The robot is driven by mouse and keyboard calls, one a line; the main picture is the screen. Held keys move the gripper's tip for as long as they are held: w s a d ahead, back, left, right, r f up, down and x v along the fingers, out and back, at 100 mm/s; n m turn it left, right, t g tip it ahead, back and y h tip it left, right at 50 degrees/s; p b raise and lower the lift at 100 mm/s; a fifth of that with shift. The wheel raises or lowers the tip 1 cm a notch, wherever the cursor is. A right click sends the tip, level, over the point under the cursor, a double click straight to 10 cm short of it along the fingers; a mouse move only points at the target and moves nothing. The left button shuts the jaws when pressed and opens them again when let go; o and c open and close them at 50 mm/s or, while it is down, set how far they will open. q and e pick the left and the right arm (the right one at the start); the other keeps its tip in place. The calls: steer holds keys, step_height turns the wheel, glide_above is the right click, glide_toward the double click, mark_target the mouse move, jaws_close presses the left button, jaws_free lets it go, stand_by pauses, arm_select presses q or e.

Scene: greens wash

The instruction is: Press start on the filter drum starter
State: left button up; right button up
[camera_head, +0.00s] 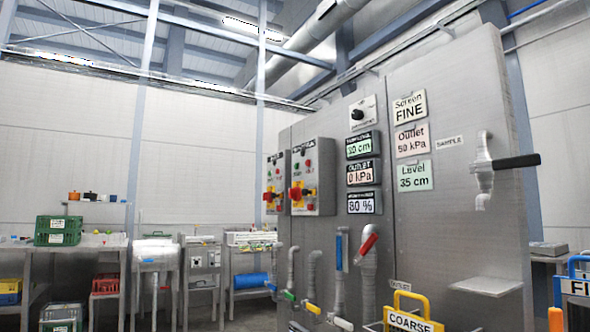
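Two grey starter boxes stand out from the steel panel (425,255). The nearer box (318,205) has a dark name label, small buttons and a red and yellow rotary handle (297,194). The farther box (279,165) stands to its left and has a similar red handle (268,195). The labels are too small to read, so I cannot tell which one is the filter drum starter. Neither of my grippers is in view, and nothing touches the boxes.
Displays right of the boxes read 10 cm (359,147), 0 kPa (360,173) and 80 % (361,203). Pipes with a red-handled valve (367,244) stand below. A black-handled sample valve (515,161) juts out at right. A yellow-handled COARSE item (410,322) is low in front.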

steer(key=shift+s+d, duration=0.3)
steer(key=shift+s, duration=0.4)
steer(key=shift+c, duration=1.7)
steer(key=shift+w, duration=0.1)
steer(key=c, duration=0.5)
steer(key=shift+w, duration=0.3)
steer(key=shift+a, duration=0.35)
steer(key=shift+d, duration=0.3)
